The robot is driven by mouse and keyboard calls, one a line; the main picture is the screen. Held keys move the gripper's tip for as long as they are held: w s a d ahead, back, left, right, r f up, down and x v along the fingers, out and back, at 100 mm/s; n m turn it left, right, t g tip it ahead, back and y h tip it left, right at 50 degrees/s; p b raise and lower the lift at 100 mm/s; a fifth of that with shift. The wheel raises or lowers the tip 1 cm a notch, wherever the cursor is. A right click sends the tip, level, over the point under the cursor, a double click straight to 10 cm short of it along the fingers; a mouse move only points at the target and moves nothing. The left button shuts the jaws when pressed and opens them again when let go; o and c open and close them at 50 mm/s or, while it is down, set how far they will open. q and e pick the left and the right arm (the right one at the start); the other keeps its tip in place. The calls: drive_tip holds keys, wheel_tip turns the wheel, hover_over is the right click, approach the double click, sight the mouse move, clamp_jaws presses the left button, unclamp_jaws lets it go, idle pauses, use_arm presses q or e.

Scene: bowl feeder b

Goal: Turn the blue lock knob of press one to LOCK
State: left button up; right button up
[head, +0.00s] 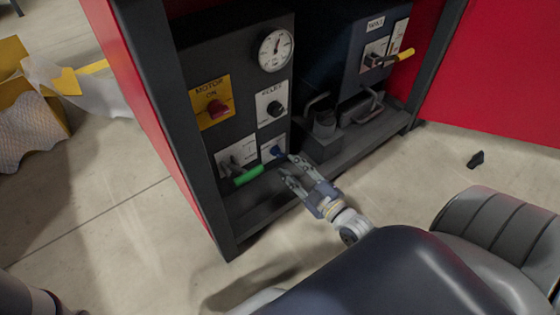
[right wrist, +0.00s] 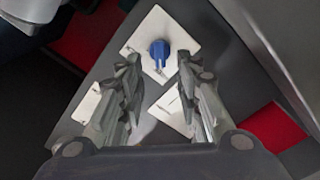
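The blue lock knob (head: 277,151) sits on a small white plate (head: 270,146) low on the dark press front, right of the green-handled lever (head: 248,175). In the right wrist view the knob (right wrist: 159,52) stands on its white plate (right wrist: 150,30), just beyond and between my fingertips. The plate's lettering is too small to read. My right gripper (head: 284,165) is open, its fingers pointing at the knob from the lower right. It also shows in the right wrist view (right wrist: 157,62), with a gap on each side of the knob. My left gripper is not in view.
Above are a red motor switch (head: 218,109), a black knob (head: 275,108) and a round gauge (head: 275,49). A second unit with a yellow-handled lever (head: 398,57) stands to the right. A dark frame post (head: 170,125) rises at left. A small black object (head: 476,159) lies on the floor.

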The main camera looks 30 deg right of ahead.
sight(279, 155)
drive_tip(key=w+b, duration=0.1)
drive_tip(key=w, duration=0.1)
drive_tip(key=w+b, duration=0.1)
drive_tip(key=w, duration=0.1)
drive_tip(key=shift+w+a+f, duration=0.15)
drive_tip(key=shift+w+a, duration=0.05)
drive_tip(key=shift+w, duration=0.1)
drive_tip(key=shift+w+b, duration=0.3)
drive_tip(key=shift+w, duration=0.4)
drive_tip(key=shift+c, duration=0.3)
drive_tip(key=c, duration=0.7)
